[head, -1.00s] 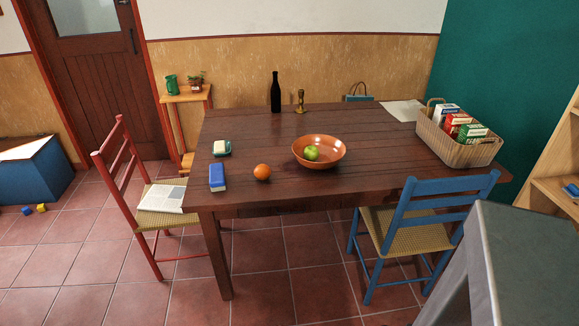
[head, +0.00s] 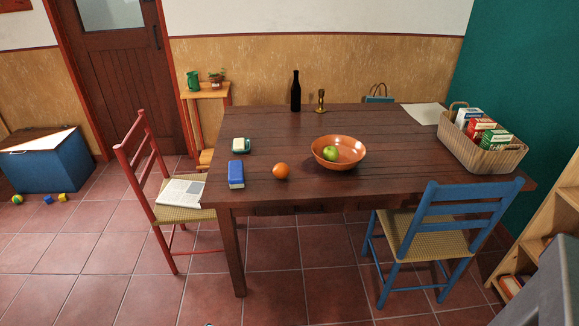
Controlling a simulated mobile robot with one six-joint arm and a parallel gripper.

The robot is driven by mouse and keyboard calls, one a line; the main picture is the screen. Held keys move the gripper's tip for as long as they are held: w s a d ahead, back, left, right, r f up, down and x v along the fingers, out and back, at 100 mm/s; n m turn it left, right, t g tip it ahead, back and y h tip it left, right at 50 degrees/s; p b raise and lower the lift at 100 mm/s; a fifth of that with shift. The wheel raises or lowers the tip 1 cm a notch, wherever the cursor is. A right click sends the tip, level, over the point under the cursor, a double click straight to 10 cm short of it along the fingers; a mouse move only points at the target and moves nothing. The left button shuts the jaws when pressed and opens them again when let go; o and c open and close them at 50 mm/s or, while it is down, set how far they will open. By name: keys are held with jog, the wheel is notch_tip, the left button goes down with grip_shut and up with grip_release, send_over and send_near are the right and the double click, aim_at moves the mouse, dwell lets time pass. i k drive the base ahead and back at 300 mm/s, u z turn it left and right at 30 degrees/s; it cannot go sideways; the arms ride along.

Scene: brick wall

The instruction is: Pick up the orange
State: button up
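The orange (head: 281,171) sits on the dark wooden table (head: 290,194), near its front edge and left of the middle. It lies between a blue box-like item (head: 236,174) on its left and a terracotta bowl (head: 351,160) on its right, touching neither. A green apple (head: 330,153) is in the bowl. My gripper is not in view.
A red chair (head: 147,160) stands at the table's left, with a paper on its seat. A blue chair (head: 447,206) stands at the front right. A bottle (head: 295,92), candlestick (head: 320,101) and basket (head: 490,158) are on the table. Tiled floor before the table's left half is clear.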

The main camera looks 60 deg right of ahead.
aim_at(281, 171)
jog(key=u, duration=0.3)
jog(key=i, duration=1)
jog(key=z, duration=0.3)
